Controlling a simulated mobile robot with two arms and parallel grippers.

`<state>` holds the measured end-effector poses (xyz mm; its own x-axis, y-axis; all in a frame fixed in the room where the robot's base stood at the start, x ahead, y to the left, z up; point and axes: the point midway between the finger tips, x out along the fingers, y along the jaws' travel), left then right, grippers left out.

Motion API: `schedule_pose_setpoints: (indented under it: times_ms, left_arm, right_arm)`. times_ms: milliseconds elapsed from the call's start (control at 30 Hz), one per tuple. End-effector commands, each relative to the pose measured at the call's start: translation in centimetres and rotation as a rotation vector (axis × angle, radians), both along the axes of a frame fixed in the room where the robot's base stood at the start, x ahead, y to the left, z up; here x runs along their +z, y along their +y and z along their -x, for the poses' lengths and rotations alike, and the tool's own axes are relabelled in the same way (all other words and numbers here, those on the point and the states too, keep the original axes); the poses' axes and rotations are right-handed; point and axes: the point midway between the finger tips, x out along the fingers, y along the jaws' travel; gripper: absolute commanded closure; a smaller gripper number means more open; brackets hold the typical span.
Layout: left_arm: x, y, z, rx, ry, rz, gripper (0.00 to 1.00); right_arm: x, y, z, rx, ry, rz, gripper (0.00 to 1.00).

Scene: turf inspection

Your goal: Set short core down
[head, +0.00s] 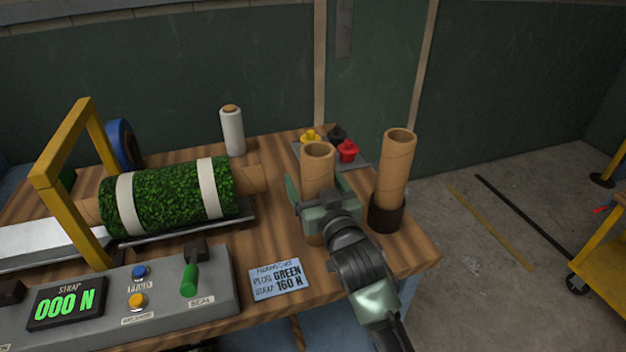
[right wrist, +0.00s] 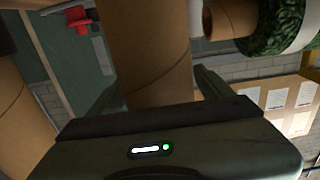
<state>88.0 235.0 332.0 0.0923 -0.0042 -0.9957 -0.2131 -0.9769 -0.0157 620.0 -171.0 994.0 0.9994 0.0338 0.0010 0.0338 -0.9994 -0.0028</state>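The short core (head: 317,160), a brown cardboard tube, is upright near the right end of the wooden bench (head: 370,265). My right gripper (head: 322,190) has one finger on each side of it and appears closed against it. The core's lower end shows below the gripper, close to the bench top; whether it touches is hard to tell. The core also fills the middle of the right wrist view (right wrist: 150,50) between the fingers. My left gripper is not in view.
A taller cardboard tube (head: 396,165) stands in a black cup (head: 384,215) just right of the gripper. Behind is a tray with yellow, black and red plugs (head: 347,151). Left are the turf roll (head: 170,195), a label card (head: 278,279) and the strap control panel (head: 215,300).

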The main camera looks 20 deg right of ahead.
Motion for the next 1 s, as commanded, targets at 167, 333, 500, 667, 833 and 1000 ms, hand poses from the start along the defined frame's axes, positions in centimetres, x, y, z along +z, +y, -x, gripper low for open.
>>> schedule_pose_setpoints:
  times_ms: [167, 333, 500, 667, 833, 1000]
  left_arm:
    - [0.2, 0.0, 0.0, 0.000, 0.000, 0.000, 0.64]
    - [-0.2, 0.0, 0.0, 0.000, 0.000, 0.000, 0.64]
    - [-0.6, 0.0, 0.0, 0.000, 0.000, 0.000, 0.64]
    - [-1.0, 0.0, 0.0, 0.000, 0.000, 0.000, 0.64]
    - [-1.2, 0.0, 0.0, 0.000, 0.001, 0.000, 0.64]
    - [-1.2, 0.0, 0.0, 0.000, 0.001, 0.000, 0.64]
  right_arm:
    - [0.4, 0.0, 0.0, 0.000, -0.002, 0.001, 0.19]
    - [0.0, -0.1, 2.1, 0.000, 0.002, 0.000, 0.19]
    - [0.0, -0.2, 5.9, 0.001, 0.001, -0.001, 0.19]
    - [0.1, -0.3, 9.1, 0.001, 0.002, -0.001, 0.19]
    - [0.1, -0.4, 11.3, 0.001, 0.001, 0.000, 0.19]
    - [0.3, -0.4, 12.0, 0.000, -0.001, 0.000, 0.19]
